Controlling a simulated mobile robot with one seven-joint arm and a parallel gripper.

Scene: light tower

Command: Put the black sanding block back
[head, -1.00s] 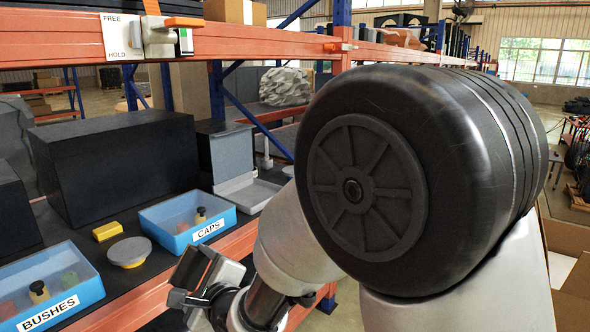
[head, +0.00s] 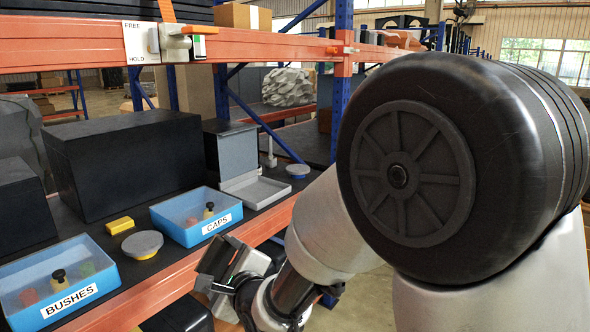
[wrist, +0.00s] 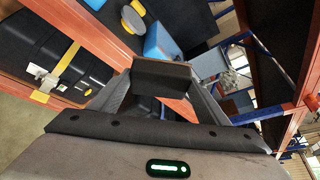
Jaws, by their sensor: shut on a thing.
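My gripper (head: 228,272) is in front of the orange shelf edge, just below the blue CAPS box in the head view. It is shut on a dark block, which I take to be the black sanding block (wrist: 162,76); in the wrist view it lies crosswise between the fingertips. In the head view the block is hard to tell from the dark fingers. A yellow block (head: 119,225) and a grey round pad with a yellow base (head: 142,244) lie on the dark shelf.
The blue BUSHES box (head: 100,268) and CAPS box (head: 168,222) stand along the shelf front. An open grey case (head: 262,193) and a blue-grey disc (head: 297,171) are farther right. A large black box (head: 125,165) stands behind. An orange beam (head: 75,44) crosses above.

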